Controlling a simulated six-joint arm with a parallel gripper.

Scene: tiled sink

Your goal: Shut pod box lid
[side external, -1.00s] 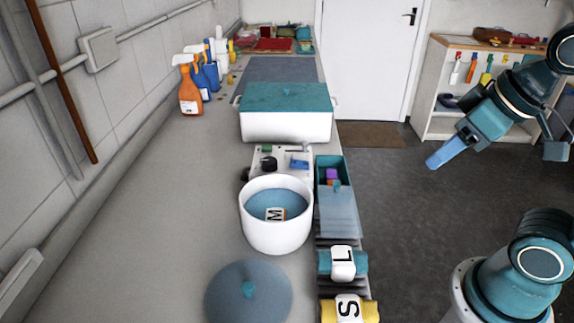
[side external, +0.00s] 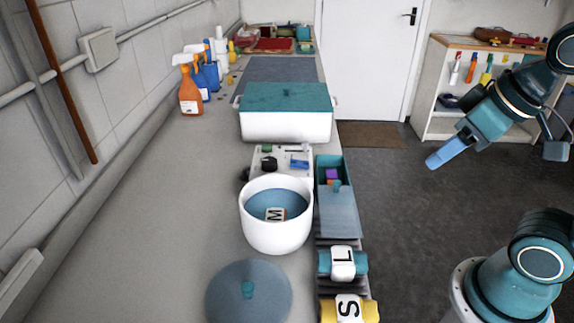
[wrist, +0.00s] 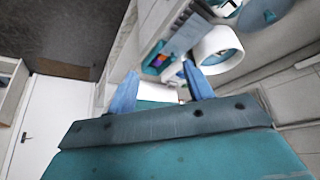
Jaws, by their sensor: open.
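The pod box (side external: 320,172) is a narrow teal box along the right edge of the counter. Its far end is open and shows a purple pod (side external: 332,174) and an orange one. The blue-grey flat lid (side external: 340,215) with a small teal knob (side external: 336,185) extends toward the camera from the open part. In the wrist view the box (wrist: 152,66) and lid (wrist: 186,36) lie beyond the fingers. My gripper (side external: 445,156) hangs in the air right of the counter, apart from the box. In the wrist view its two blue fingers (wrist: 160,90) are spread, with nothing held.
A white pot (side external: 276,235) with an M block stands left of the box; a round lid (side external: 248,295) lies nearer. A teal-lidded white container (side external: 286,124) stands behind. Rolled cloths marked L (side external: 343,263) and S (side external: 349,309) lie in front. Air between gripper and counter is clear.

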